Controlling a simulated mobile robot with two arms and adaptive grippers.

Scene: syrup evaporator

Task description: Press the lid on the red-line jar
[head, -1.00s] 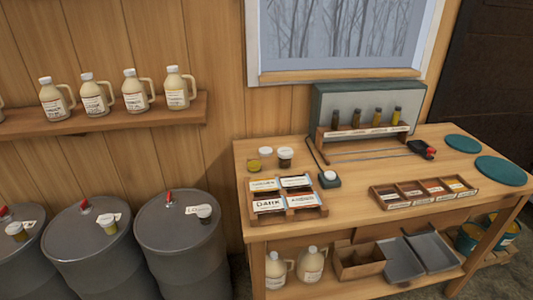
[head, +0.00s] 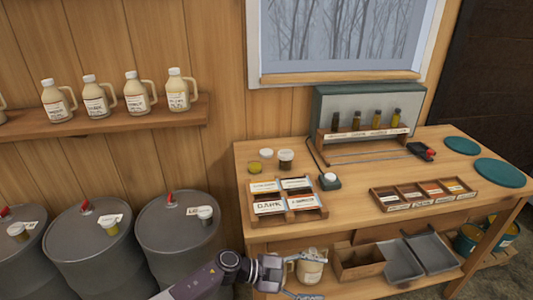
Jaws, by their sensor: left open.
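Several small jars show, and I cannot tell which is the red-line jar. On the bench's back left stand a yellowish jar (head: 254,168), a white-topped item (head: 266,153) and a dark jar with a pale top (head: 286,160). A loose lid cannot be made out for certain. My left gripper (head: 312,274) is open and appears empty, low in front of the bench, apart from these jars. My right gripper is out of view.
The wooden bench (head: 360,220) carries a label rack (head: 288,200), a compartment tray (head: 424,194), a bottle rack (head: 365,133) and teal discs (head: 500,172). Grey drums (head: 180,250) stand left. Below are jugs, partly hidden by my gripper, and bins (head: 405,262). Jugs line the wall shelf (head: 100,118).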

